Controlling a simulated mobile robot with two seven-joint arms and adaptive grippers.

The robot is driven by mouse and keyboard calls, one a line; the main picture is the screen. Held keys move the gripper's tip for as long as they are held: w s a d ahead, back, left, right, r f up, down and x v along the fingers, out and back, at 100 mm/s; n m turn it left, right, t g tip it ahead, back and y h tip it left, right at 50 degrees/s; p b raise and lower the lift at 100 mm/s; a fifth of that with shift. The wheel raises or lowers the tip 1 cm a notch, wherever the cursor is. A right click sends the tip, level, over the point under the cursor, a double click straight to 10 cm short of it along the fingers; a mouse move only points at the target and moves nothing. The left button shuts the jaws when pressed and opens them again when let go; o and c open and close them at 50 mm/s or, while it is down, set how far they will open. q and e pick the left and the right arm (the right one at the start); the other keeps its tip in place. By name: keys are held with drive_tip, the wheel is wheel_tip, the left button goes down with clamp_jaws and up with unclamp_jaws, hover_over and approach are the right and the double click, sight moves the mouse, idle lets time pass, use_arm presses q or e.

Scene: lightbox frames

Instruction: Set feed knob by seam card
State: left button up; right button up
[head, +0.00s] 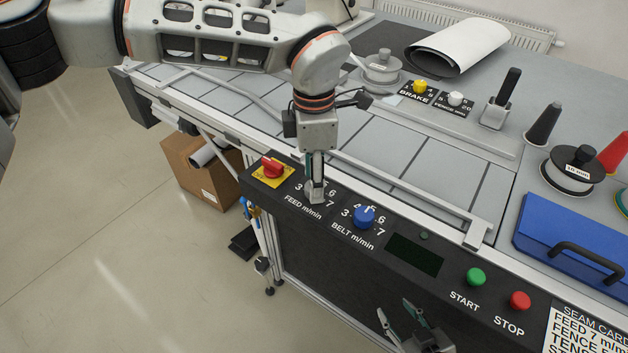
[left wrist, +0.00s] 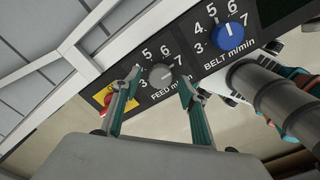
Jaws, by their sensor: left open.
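The grey FEED knob (left wrist: 160,74) sits on the black panel inside a dial numbered 3 to 7. My left gripper (left wrist: 158,80) is open, with one finger on each side of this knob; contact cannot be told. In the head view my left gripper (head: 317,192) points down at the FEED dial and mostly hides the knob. The knob's pointer is too small to read. The seam card (head: 588,332) at the lower right reads "FEED 7 m/min", its lower lines cut off. My right gripper (head: 399,312) is open and empty in front of the panel, at the bottom.
The blue BELT knob (head: 364,217) is right of the FEED dial, and a red switch (head: 272,167) is left. A green START button (head: 476,277) and red STOP button (head: 520,300) are further right. A blue case (head: 570,245) stands behind them. Open floor lies left.

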use_arm(q)
wheel_tip(320, 180, up, 11)
drive_tip(key=shift+f, duration=0.2)
drive_tip(key=shift+s, duration=0.1)
idle(0.5)
